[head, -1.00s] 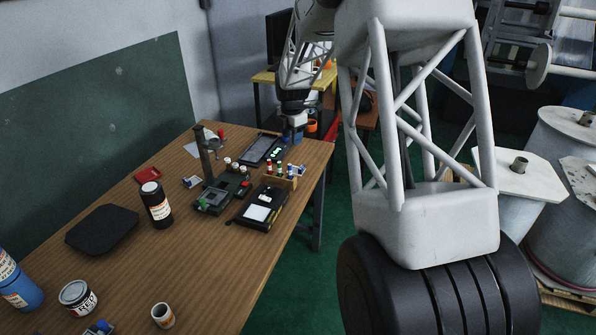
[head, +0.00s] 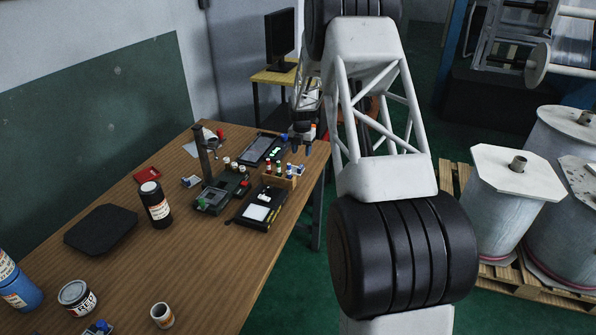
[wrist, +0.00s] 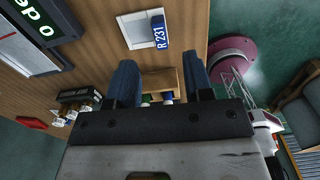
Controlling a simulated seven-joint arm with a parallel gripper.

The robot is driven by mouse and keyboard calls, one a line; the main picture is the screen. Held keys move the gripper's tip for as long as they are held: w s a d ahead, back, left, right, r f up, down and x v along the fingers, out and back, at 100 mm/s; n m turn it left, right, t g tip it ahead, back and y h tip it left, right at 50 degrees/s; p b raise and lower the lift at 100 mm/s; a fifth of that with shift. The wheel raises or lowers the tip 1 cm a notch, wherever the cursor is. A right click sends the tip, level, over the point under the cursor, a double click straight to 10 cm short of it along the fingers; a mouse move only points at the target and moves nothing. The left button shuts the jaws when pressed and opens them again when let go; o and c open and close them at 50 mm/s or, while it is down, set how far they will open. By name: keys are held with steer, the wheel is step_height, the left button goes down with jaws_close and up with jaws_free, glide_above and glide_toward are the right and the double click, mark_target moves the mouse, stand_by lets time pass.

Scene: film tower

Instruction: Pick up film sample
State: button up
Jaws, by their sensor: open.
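A small pale square with a blue tab marked "R 231" (wrist: 140,31) lies flat on the wooden table in the wrist view, beyond my fingertips; it looks like the film sample. In the head view it is a small pale and blue patch (head: 298,169) near the table's right edge. My gripper (wrist: 160,72) is open and empty, its two blue fingers apart above the table. In the head view my gripper (head: 302,149) hangs fingers down over the table's far right corner. The sample is not between the fingers.
A wooden rack (wrist: 160,80) with several coloured-cap vials stands close to my fingers. A black bottle (head: 156,205) stands left.

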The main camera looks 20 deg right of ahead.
mark_target(301, 166)
steer(key=shift+f, duration=1.3)
steer(key=shift+a+f, duration=0.1)
steer(key=shift+f, duration=2.5)
jaws_close()
